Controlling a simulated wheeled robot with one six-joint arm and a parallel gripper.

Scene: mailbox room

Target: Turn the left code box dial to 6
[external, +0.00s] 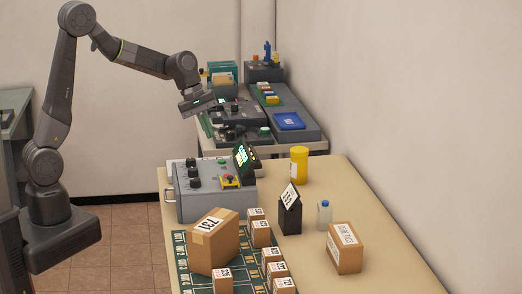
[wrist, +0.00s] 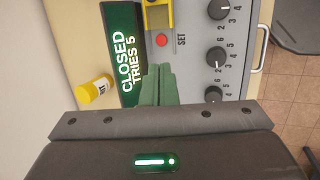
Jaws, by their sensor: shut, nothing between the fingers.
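The grey code box (external: 215,198) stands on the near table, with a column of black dials on its top. In the wrist view, three dials run down the right: a top dial (wrist: 219,9), a middle dial (wrist: 216,57) and a bottom dial (wrist: 213,95). Going by the display's lettering, the bottom one is the left dial; my gripper's body partly covers its area. I cannot read its setting. My gripper (wrist: 157,84) is shut and empty, left of this dial and apart from it. In the external view my gripper (external: 203,106) is raised beyond the box.
A tilted display (wrist: 128,55) reads "CLOSED TRIES 5". A red button (wrist: 162,40) marked SET sits beside a yellow cover. A yellow bottle (external: 299,165) stands behind the box. Several parcels, including a large one (external: 213,240), crowd the front. A cluttered second table lies beyond.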

